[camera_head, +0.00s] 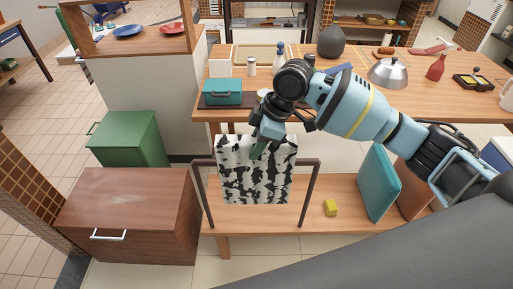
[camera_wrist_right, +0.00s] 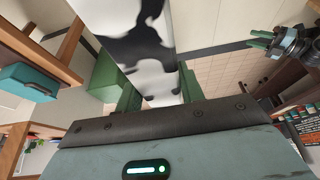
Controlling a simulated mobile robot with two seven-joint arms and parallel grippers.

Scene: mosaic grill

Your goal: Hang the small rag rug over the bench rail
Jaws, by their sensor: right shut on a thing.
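The small rag rug (camera_head: 250,182), white with black patches, hangs down in the head view. It covers the middle of the dark bench rail (camera_head: 309,161); whether any of it lies behind the rail is hidden. My right gripper (camera_head: 261,146) is shut on the rug near its upper edge, above the rail. In the right wrist view the rug (camera_wrist_right: 145,45) runs between the green fingers (camera_wrist_right: 146,88). My left gripper (camera_wrist_right: 262,39) seems to show small at the upper right of that view, away from the rug; its opening is unclear.
The wooden bench (camera_head: 350,190) bears a yellow block (camera_head: 330,208) and a teal upright board (camera_head: 378,183) on the right. A brown drawer cabinet (camera_head: 130,215) and a green box (camera_head: 128,140) stand left.

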